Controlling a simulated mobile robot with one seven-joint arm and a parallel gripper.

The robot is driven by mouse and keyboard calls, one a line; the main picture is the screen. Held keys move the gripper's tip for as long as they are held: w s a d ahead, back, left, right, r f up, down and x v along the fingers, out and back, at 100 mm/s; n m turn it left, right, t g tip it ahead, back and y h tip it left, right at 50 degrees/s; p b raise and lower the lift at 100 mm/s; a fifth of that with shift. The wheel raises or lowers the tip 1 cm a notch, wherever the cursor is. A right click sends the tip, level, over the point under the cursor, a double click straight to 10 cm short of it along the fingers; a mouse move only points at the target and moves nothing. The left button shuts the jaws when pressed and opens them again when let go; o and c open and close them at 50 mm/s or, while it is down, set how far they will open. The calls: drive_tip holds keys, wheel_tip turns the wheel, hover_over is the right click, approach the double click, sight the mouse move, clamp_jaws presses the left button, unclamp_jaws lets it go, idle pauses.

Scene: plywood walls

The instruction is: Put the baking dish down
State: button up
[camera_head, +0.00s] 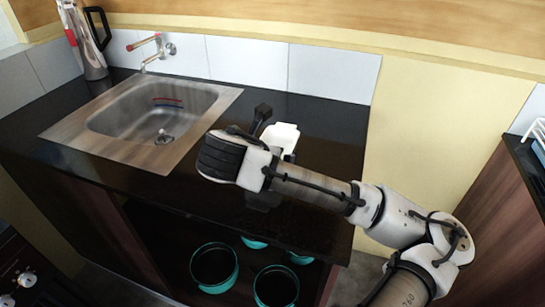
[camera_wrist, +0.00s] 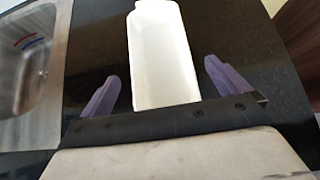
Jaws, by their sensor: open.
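The white baking dish (camera_head: 283,135) rests on the black countertop to the right of the sink, partly hidden behind my arm in the head view. In the wrist view the white dish (camera_wrist: 162,55) lies between the two purple fingers, with a gap on each side. My gripper (camera_wrist: 163,88) is open, and its fingers do not touch the dish there. In the head view my gripper (camera_head: 263,120) is mostly hidden by my wrist; only a dark part shows beside the dish.
The steel sink (camera_head: 150,115) with its tap (camera_head: 155,50) lies left of the dish. A kettle-like jug (camera_head: 88,45) stands at the back left. Several teal pots (camera_head: 214,265) sit on the shelf below. The black countertop (camera_head: 335,120) is clear to the right of the dish.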

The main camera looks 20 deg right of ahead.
drive_tip(key=x, duration=0.2)
drive_tip(key=shift+w+d+f, duration=0.15)
drive_tip(key=shift+w, duration=0.1)
drive_tip(key=p+x, duration=0.2)
drive_tip(key=x, duration=0.2)
drive_tip(key=shift+w+d, duration=0.1)
drive_tip(key=shift+w, duration=0.1)
drive_tip(key=shift+w+d+f, duration=0.2)
drive_tip(key=shift+w, duration=0.15)
drive_tip(key=c, duration=1.1)
drive_tip(key=shift+r, duration=0.2)
drive_tip(key=shift+c, duration=0.8)
